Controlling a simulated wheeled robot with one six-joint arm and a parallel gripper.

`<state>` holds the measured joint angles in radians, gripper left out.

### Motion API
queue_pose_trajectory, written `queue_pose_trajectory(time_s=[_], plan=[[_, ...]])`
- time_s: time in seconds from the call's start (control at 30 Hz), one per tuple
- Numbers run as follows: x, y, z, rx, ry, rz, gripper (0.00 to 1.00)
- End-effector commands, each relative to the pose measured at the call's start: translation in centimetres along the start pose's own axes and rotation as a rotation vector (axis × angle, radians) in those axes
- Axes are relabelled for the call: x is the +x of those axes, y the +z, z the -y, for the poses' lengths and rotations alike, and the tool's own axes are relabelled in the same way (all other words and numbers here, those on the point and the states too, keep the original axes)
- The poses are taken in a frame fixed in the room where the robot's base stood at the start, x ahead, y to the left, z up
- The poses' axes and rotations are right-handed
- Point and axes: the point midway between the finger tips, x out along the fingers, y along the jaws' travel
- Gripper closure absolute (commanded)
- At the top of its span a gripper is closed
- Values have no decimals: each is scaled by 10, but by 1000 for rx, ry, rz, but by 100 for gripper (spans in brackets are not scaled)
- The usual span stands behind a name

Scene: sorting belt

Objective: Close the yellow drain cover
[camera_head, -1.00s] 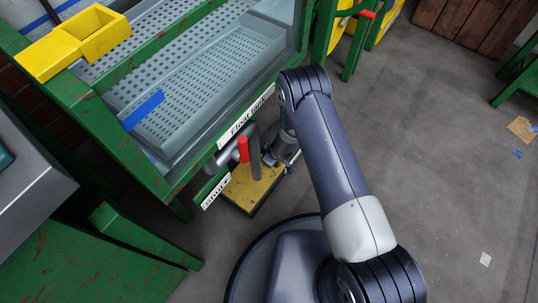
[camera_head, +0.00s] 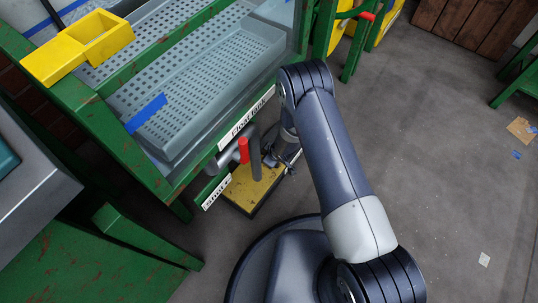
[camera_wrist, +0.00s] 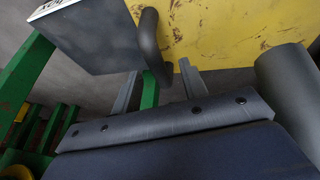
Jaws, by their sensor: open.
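A worn yellow plate (camera_head: 243,190), which looks like the drain cover, sits low under the front edge of the tank stand. In the wrist view its scuffed yellow face (camera_wrist: 225,28) fills the upper right. A grey bent bar (camera_wrist: 150,45) stands in front of it. My gripper (camera_head: 287,158) is beside the plate's right end, partly hidden by my arm. In the wrist view my gripper (camera_wrist: 158,82) shows two separate grey fingers, open and empty, pointing toward the plate. I cannot tell whether they touch it.
A grey pipe with a red handle (camera_head: 243,150) stands just left of my gripper. Grey perforated trays (camera_head: 215,90) and a yellow box (camera_head: 75,48) sit on the green stand (camera_head: 125,140). The floor (camera_head: 440,150) to the right is mostly clear.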

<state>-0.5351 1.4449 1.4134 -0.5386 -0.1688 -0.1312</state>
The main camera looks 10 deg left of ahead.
Motion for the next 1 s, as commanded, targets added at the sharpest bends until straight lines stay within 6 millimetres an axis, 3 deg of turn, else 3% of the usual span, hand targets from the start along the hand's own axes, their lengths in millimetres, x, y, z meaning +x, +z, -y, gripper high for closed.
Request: queue_pose_trajectory(time_s=[0.03, 0.2, 0.4, 0.63, 1.0], plan=[[-15, -2, -1, 1, 0, 0, 59], [-50, -2, -1, -1, 0, 0, 59], [-78, -1, 1, -2, -1, 0, 59], [-86, 0, 2, -3, -1, 0, 59], [-77, 0, 2, -3, -1, 0, 59]])
